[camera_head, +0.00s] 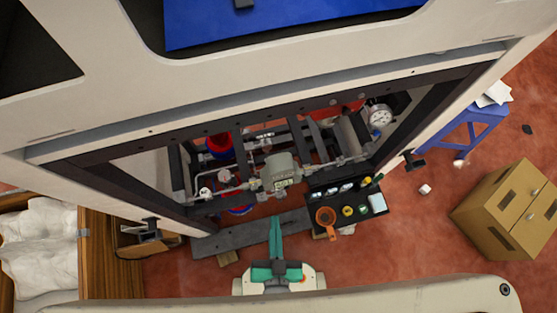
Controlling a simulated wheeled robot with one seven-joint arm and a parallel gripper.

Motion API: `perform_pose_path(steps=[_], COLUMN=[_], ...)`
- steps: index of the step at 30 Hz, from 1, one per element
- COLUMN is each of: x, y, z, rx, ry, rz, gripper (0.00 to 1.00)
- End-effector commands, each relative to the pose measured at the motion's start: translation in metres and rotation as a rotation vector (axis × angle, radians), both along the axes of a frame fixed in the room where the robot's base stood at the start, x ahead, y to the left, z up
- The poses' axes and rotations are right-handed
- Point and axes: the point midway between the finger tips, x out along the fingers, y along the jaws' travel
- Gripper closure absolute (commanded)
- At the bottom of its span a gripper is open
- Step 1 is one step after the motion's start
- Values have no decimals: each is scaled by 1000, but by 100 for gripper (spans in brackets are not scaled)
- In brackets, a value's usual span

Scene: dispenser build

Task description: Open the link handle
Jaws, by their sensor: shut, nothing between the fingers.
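My gripper (275,222) is teal and sits at the lower middle of the head view. Its fingers are together and empty, pointing up the picture toward the open dispenser frame. Inside the frame are pipes, fittings and a grey-green meter body (281,173) just beyond the fingertips. My gripper appears apart from the meter. An orange round-ended part (326,216) with a short handle is to the right of the fingers, by a black tray. I cannot tell which part is the link handle or whether it is open; it may be hidden among the pipes.
The pale cabinet frame (210,105) surrounds the pipework. A dark grey bar (245,233) crosses behind my fingers. The black tray (350,193) holds small items. A cardboard box (508,211) and blue stand (458,133) are at right; a wooden crate (108,258) is at left.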

Motion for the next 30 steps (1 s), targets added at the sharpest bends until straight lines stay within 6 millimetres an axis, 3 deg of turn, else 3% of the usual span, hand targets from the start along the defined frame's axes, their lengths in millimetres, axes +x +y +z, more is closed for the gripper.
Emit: perform_pose_path(steps=[1, 3, 9, 18, 24, 30], x=[9, 20, 60, 138, 181, 199], y=[1, 2, 5, 1, -9, -16], z=[-29, -68, -170, -296, -347, -367], rx=[75, 188, 512, 959, 1171, 1263], ry=[7, 22, 57, 91, 100, 99], rz=[-31, -79, -218, -440, -566, -627], gripper=[100, 100, 100, 100, 100, 100])
